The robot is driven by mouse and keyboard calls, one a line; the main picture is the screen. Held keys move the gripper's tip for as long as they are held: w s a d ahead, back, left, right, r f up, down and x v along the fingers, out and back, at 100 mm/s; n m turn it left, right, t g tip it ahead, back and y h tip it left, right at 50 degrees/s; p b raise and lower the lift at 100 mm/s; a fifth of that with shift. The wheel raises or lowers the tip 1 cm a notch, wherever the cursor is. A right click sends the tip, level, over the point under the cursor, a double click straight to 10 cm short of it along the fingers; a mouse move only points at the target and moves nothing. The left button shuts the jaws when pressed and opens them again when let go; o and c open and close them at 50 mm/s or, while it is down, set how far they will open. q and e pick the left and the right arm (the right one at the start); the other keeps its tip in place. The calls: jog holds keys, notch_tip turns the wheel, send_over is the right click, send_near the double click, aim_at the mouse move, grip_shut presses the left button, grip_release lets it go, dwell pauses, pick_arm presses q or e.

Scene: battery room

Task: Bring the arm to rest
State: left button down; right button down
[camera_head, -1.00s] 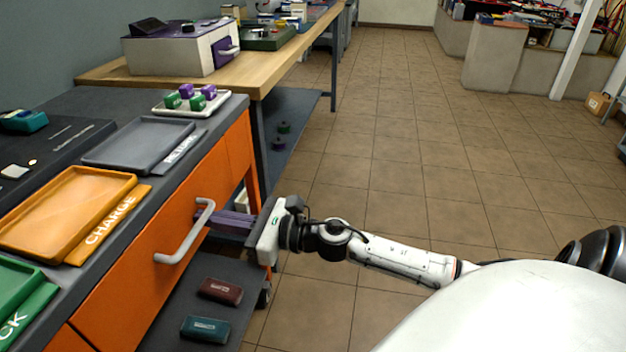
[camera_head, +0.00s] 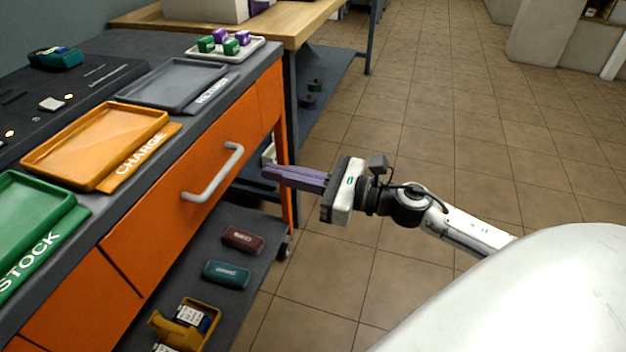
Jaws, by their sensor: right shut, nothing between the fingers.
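My right gripper (camera_head: 268,174) is in the middle of the view, with its purple fingers together and empty. It points left toward the orange cabinet and stands apart from the grey drawer handle (camera_head: 213,175), to the right of it. My right arm (camera_head: 455,226) reaches in from the lower right, partly hidden by my white body. The orange drawer front (camera_head: 165,215) looks closed. My left gripper is not in view.
On the cabinet top are a green tray (camera_head: 30,212), an orange tray (camera_head: 95,143), a grey tray (camera_head: 170,84) and a white tray with small blocks (camera_head: 258,45). The lower shelf holds a dark red case (camera_head: 242,240) and a teal case (camera_head: 227,274). Tiled floor (camera_head: 440,120) is clear at right.

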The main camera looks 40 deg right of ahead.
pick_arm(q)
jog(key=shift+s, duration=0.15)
pick_arm(e)
jog(key=shift+v, duration=2.7)
